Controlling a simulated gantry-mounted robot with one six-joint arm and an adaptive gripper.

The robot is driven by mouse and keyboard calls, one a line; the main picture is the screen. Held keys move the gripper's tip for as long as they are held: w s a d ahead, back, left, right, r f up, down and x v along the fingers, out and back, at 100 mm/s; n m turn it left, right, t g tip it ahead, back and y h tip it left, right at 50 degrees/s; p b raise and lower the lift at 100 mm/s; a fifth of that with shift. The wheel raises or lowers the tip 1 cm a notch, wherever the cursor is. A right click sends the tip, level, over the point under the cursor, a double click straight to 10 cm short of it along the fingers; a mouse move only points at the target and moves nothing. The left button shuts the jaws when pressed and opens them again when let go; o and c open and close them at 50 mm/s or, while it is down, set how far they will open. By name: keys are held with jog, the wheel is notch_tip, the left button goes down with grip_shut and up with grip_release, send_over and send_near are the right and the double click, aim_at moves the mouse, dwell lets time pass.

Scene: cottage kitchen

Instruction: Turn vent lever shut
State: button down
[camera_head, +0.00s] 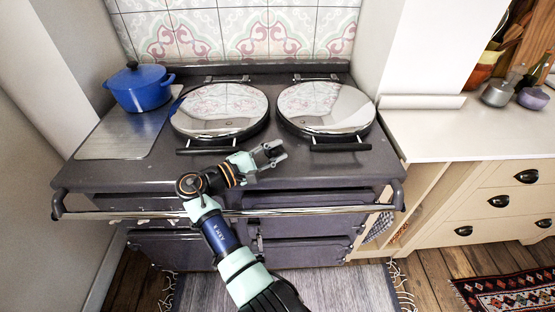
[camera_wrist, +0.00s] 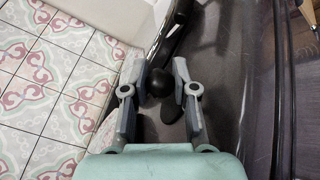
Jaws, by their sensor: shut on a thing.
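A black ball-shaped knob (camera_wrist: 158,82), which looks like the end of the vent lever, sits between the fingers of my gripper (camera_wrist: 159,66) in the wrist view. The fingers are shut on it from both sides. The lever's shaft and how far it is turned cannot be made out. In the head view my gripper (camera_head: 277,153) is low over the front of the dark grey range cooker (camera_head: 110,176), between the two lid handles. The knob is too small or hidden to tell there.
Two round chrome lids, left (camera_head: 222,107) and right (camera_head: 325,105), lie closed, with black handles at their fronts. A blue pot (camera_head: 140,92) stands at the left on a metal plate (camera_head: 120,142). A chrome rail (camera_head: 330,210) runs along the cooker's front, below my gripper.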

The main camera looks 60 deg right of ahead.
jog(key=shift+f+g, duration=0.15)
jog(key=shift+g, duration=0.15)
jog(key=c, duration=0.9)
grip_release()
jog(key=shift+w, duration=0.1)
jog(key=shift+a, duration=0.1)
jog(key=v, duration=1.2)
jog(key=shift+r, duration=0.25)
jog(key=shift+w, duration=0.1)
